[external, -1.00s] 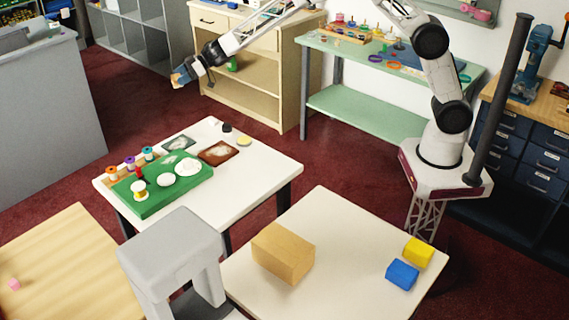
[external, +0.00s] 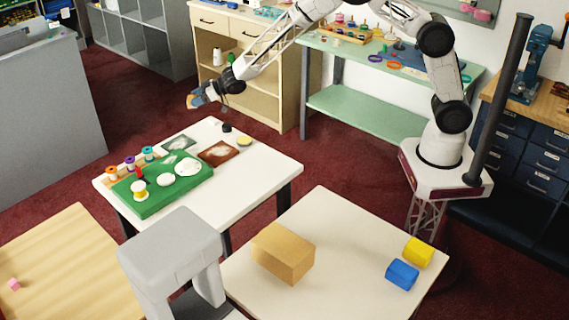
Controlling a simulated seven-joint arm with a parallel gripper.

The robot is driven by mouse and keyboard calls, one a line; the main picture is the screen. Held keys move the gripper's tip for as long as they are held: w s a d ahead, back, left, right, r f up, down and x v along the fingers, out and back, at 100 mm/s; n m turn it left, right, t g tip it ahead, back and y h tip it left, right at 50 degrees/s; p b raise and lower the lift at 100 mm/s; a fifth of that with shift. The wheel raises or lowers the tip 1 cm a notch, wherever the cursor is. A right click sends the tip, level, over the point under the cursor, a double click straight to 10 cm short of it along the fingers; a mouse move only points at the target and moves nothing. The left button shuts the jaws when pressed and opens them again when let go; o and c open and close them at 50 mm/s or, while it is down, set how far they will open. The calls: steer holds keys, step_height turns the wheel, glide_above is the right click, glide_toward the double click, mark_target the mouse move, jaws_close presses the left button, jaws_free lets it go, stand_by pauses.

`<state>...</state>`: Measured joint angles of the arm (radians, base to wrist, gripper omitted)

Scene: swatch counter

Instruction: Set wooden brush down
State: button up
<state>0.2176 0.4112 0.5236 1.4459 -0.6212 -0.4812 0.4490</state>
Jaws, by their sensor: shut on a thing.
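My gripper (external: 201,97) is at the end of the outstretched arm, in the air above the back of the white table (external: 255,172). It is shut on a small tan thing, the wooden brush (external: 190,102), of which only a little shows at the fingertips. The brush appears clear of the table top. Its exact shape and the finger contact are too small to make out.
A green board (external: 158,202) on the white table bears white round pieces. Colored spools (external: 130,163) line the table's left side. Framed swatches (external: 218,152), a yellow piece (external: 244,141) and a small black piece (external: 227,127) lie near the back. The table's front right is bare.

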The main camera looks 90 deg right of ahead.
steer(key=s+f+m+h, duration=0.1)
steer(key=s+f, duration=0.3)
steer(key=f, duration=0.2)
steer(key=s+f+h, duration=0.1)
steer(key=s+f, duration=0.2)
steer(key=f, duration=0.3)
steer(key=s+a+f+y, duration=0.1)
steer(key=s+a+f, duration=1.7)
steer(key=s+f, duration=0.2)
steer(key=shift+s+f, duration=0.15)
steer(key=shift+f, duration=0.4)
steer(key=shift+a, duration=0.1)
stand_by(2.0)
